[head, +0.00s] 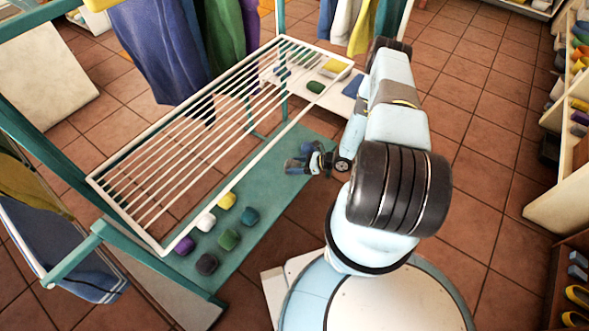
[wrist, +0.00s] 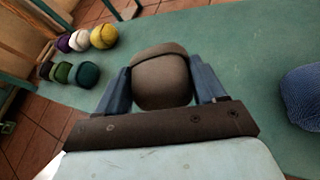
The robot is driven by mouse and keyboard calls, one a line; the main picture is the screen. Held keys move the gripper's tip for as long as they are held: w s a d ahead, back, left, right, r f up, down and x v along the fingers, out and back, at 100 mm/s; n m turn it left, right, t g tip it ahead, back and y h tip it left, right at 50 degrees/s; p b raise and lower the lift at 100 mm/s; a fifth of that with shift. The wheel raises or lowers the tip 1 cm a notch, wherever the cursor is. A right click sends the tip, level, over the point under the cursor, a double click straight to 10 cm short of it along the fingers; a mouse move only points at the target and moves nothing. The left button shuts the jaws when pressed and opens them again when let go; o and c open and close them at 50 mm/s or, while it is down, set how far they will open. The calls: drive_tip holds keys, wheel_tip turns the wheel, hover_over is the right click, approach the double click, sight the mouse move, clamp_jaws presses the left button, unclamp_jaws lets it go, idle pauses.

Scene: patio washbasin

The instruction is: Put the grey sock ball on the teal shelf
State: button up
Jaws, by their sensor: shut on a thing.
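The grey sock ball (wrist: 162,82) shows brownish grey in the wrist view, with a folded cuff. It sits between the two blue fingers of my gripper (head: 299,158), which is shut on it. The teal shelf (head: 268,221) is the low board under the white rack, and its surface (wrist: 225,50) fills much of the wrist view. My gripper and the ball are over the shelf's right part. I cannot tell whether the ball touches the shelf. In the head view, the ball is hard to make out at the gripper.
Several balls stand in rows at the shelf's near end, among them yellow (head: 227,201), white (head: 206,222) and green (head: 229,239). A blue knitted ball (wrist: 303,95) lies right of my gripper in the wrist view. The white slatted rack (head: 255,152) hangs above the shelf.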

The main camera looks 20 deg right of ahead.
sight(293, 165)
drive_tip(key=f, duration=0.1)
drive_tip(key=w+f, duration=0.2)
drive_tip(key=shift+w+a, duration=0.2)
drive_tip(key=shift+a, duration=0.05)
drive_tip(key=shift+w+f, duration=0.15)
drive_tip(key=shift+f, duration=1.55)
drive_tip(key=o, duration=1)
drive_tip(key=shift+o, duration=0.2)
drive_tip(key=v, duration=1.2)
